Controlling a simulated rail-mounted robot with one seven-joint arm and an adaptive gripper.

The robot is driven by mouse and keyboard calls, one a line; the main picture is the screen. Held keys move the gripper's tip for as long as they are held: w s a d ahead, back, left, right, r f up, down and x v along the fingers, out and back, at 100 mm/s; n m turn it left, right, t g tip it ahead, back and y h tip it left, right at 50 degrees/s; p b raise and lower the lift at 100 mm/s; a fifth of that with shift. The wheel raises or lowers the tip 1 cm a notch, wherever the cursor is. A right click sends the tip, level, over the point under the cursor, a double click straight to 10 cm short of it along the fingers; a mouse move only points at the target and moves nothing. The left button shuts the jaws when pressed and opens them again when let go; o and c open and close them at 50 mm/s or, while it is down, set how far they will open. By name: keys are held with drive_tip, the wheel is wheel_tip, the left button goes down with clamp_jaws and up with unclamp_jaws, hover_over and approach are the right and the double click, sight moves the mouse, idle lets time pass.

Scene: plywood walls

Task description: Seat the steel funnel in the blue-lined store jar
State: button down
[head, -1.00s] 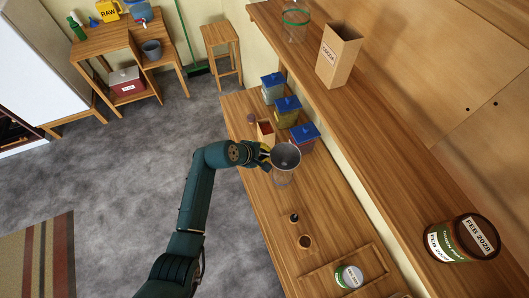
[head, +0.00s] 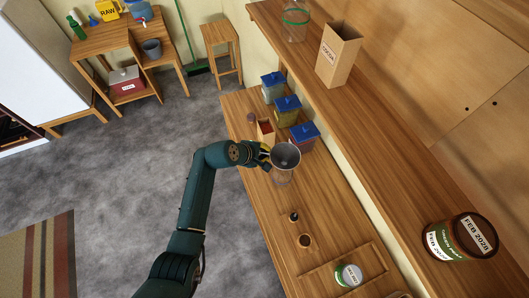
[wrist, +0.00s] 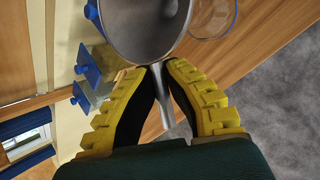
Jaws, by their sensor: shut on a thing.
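The steel funnel (head: 286,154) is a grey metal cone with its wide mouth facing up in the head view. My gripper (head: 266,155) is shut on it from its left side. In the wrist view the funnel's bowl (wrist: 145,28) fills the top, and a narrow grey part runs between the yellow-backed fingers (wrist: 161,68). A clear glass jar (head: 283,179) shows just below the funnel in the head view.
Blue-lidded canisters (head: 287,110) stand along the wall side of the wooden counter (head: 270,215), beyond the funnel. A glass jar with a green band (head: 296,22) and a cocoa box (head: 339,52) stand on the shelf above. A labelled can (head: 348,275) is at the near end.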

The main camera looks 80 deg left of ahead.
drive_tip(key=shift+f+b, duration=0.8)
drive_tip(key=shift+f, duration=0.8)
idle(0.3)
drive_tip(key=c, duration=1.2)
unclamp_jaws()
drive_tip(key=shift+o, duration=0.2)
drive_tip(key=v, duration=1.2)
